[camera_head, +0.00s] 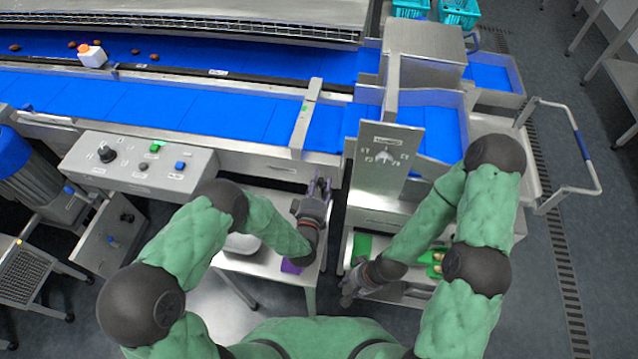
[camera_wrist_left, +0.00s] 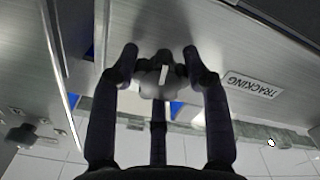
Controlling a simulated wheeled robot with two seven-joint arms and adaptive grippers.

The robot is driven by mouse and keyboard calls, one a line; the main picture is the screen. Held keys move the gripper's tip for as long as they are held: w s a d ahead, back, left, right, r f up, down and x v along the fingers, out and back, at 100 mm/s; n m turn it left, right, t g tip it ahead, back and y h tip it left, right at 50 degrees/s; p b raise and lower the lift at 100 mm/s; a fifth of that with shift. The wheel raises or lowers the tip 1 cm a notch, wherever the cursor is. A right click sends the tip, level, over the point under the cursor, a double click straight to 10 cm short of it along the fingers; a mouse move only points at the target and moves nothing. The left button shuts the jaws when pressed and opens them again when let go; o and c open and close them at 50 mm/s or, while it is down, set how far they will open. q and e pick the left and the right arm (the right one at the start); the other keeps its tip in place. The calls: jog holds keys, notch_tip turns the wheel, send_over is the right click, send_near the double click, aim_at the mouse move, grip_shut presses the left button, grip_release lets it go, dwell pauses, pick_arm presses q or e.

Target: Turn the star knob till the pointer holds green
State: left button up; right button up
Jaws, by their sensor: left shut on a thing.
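The dark star knob (camera_wrist_left: 152,82) with a pale bar on its face shows in the left wrist view, on a grey metal panel beside a label reading TRACKING (camera_wrist_left: 252,85). My left gripper (camera_wrist_left: 163,62) is shut on this knob, a finger on either side. In the head view my left gripper (camera_head: 319,187) is at the front of the conveyor frame and the knob cannot be made out there. My right gripper (camera_head: 352,285) hangs low near the green-lined tray; its fingers are too small to judge. I cannot make out a pointer on a green zone.
An upright metal plate (camera_head: 403,139) with small markings stands right of my left gripper. A control box (camera_head: 140,168) with knobs and buttons is at left. Blue conveyor belts (camera_head: 230,112) run behind. A second dark knob (camera_wrist_left: 22,134) shows in the left wrist view.

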pick_arm(q)
jog(key=shift+w+a+r, duration=0.2)
jog(key=shift+a, duration=0.1)
jog(key=o, duration=1.1)
jog(key=shift+y, duration=0.3)
jog(key=shift+a, duration=0.15)
jog(key=shift+s+f, duration=0.1)
jog(key=shift+s, duration=0.25)
jog(key=s+a, duration=0.2)
jog(key=s, duration=0.9)
jog(key=shift+s, duration=0.1)
